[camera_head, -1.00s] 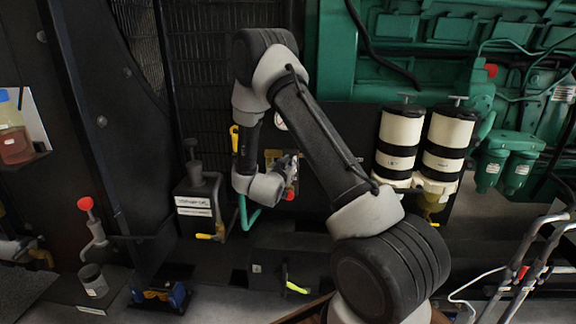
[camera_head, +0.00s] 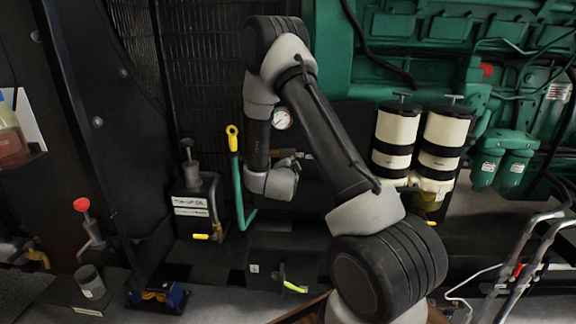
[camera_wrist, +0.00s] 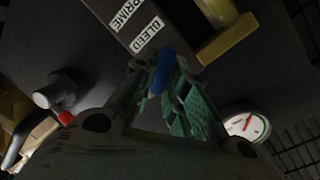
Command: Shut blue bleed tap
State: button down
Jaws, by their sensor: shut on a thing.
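The blue bleed tap handle (camera_wrist: 158,72) shows in the wrist view, just below a white BLEED label (camera_wrist: 148,34) on a dark panel. My gripper (camera_wrist: 160,66) is shut on the handle, with a green finger on each side of it. The tap's body behind the fingers is hidden. In the head view my wrist (camera_head: 272,181) is in front of the dark panel, left of the white filters, and it hides the tap and my fingertips.
A round gauge (camera_wrist: 247,123) is close on the right in the wrist view. A red-tipped fitting (camera_wrist: 64,118) is at its left.

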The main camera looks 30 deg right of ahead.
jog(key=m, duration=0.1)
jog(key=f+m+y, duration=0.1)
jog(key=m, duration=0.3)
jog(key=shift+s+d+f+t, duration=0.15)
jog(key=shift+s+d+t, duration=0.05)
jog(key=shift+s+t, duration=0.2)
jog(key=shift+y, duration=0.3)
jog(key=c, duration=1.5)
grip_release()
jog(key=shift+w, duration=0.15)
jog(key=shift+a+r, duration=0.2)
jog(key=v, duration=1.1)
jog(key=shift+s+f, duration=0.1)
jog(key=shift+s, duration=0.35)
